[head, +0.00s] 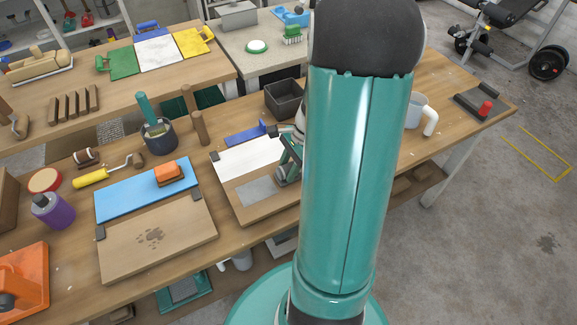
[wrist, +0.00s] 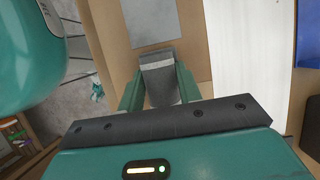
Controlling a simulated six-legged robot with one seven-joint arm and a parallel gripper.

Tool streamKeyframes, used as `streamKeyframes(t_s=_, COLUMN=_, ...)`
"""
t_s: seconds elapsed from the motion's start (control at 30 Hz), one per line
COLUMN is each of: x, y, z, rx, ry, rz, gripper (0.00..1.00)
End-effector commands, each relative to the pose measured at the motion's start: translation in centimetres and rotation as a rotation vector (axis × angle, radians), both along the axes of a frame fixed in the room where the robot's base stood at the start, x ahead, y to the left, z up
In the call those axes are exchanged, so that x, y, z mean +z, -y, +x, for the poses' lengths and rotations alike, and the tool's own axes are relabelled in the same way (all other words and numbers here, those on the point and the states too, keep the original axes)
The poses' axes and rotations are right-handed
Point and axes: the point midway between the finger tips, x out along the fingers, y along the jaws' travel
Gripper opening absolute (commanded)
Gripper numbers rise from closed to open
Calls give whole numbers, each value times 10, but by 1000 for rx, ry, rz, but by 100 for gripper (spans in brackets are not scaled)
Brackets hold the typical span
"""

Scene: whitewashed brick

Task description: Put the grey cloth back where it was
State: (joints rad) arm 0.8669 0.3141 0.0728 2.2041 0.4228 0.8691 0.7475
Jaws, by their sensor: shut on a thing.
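My gripper (head: 284,173) is low over the board at the cloth's right end. My arm hides the board's right end in the head view.
To the left, a blue sheet (head: 140,190) with an orange sponge (head: 169,174) lies on another board (head: 160,242). A white mug (head: 417,110) stands right of my arm.

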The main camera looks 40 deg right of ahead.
Motion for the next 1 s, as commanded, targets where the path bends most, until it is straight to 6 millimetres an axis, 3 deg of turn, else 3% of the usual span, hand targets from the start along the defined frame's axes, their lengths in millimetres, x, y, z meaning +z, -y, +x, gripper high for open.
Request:
streamKeyframes(t_s=0.3, x=-3, y=0, z=0, rx=1, ry=0, rz=0, gripper=16)
streamKeyframes(t_s=0.33, x=-3, y=0, z=0, rx=1, ry=0, rz=0, gripper=38)
streamKeyframes(t_s=0.43, x=-3, y=0, z=0, rx=1, ry=0, rz=0, gripper=56)
streamKeyframes(t_s=0.77, x=0, y=0, z=0, rx=1, ry=1, rz=-1, gripper=56)
streamKeyframes(t_s=1.0, x=31, y=13, z=-3, rx=-1, ry=3, rz=-5, gripper=56)
